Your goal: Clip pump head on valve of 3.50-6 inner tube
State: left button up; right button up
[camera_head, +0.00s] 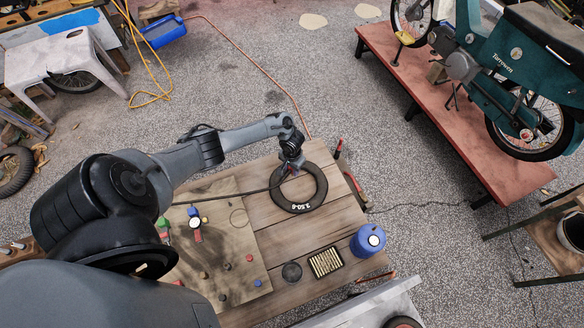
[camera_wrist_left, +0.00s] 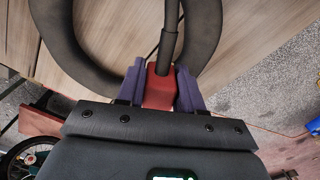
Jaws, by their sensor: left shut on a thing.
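The 3.50-6 inner tube (camera_head: 321,190) is a black ring lying flat on the wooden table; it also shows in the left wrist view (camera_wrist_left: 204,30). My left gripper (camera_head: 289,172) is over the tube's upper left side. In the left wrist view my left gripper's purple fingers (camera_wrist_left: 158,85) are shut on the red pump head (camera_wrist_left: 158,90). A black hose (camera_wrist_left: 170,45) runs from the pump head across the ring's opening. I cannot make out the valve, nor whether the pump head touches it. My right gripper is not in view.
A stained board (camera_head: 245,262) with a gauge (camera_head: 195,223) and small coloured parts covers the table's left. Bare wood surrounds the tube.

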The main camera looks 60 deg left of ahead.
pick_arm(q)
jog(key=shift+f, duration=0.15)
jog(key=o, duration=1)
jog(key=shift+o, duration=0.2)
notch_tip(320, 180, up, 9)
jog(key=p, duration=0.2)
jog(key=shift+p, duration=0.35)
jog(key=shift+r, duration=0.95)
